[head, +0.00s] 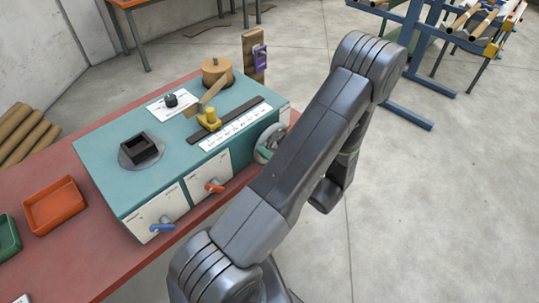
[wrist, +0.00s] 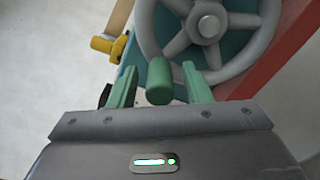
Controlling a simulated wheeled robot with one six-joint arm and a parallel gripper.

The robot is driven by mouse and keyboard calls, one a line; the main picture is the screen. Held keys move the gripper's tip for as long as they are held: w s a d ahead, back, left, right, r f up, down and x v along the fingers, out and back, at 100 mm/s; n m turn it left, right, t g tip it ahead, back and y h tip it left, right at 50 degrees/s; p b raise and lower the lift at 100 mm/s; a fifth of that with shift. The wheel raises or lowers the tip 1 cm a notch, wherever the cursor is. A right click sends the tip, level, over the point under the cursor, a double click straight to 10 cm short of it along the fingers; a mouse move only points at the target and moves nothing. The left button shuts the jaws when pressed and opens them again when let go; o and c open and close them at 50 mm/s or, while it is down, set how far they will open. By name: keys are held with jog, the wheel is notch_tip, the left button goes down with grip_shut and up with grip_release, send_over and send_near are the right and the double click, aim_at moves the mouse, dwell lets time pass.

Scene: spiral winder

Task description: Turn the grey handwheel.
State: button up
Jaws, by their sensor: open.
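The grey handwheel (wrist: 208,27) fills the top of the wrist view, with spokes and a round hub. In the head view the handwheel (head: 262,149) is on the right end of the teal machine (head: 112,180), partly hidden by my arm. A green handle (wrist: 159,82) stands out from the wheel's rim. My gripper (wrist: 160,66) is open, with one green finger on each side of the handle. Gaps show between the handle and both fingers. How deep the handle sits between them is hard to tell. My arm hides the gripper in the head view.
The machine's front has a blue lever (head: 162,225) and an orange lever (head: 214,186). A yellow piece (head: 209,119) stands on top by a scale strip (head: 234,127). An orange tray (head: 55,206) sits on the red bench. Open floor (head: 440,210) lies to the right.

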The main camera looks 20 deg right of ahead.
grip_shut()
jog(key=shift+f, duration=0.1)
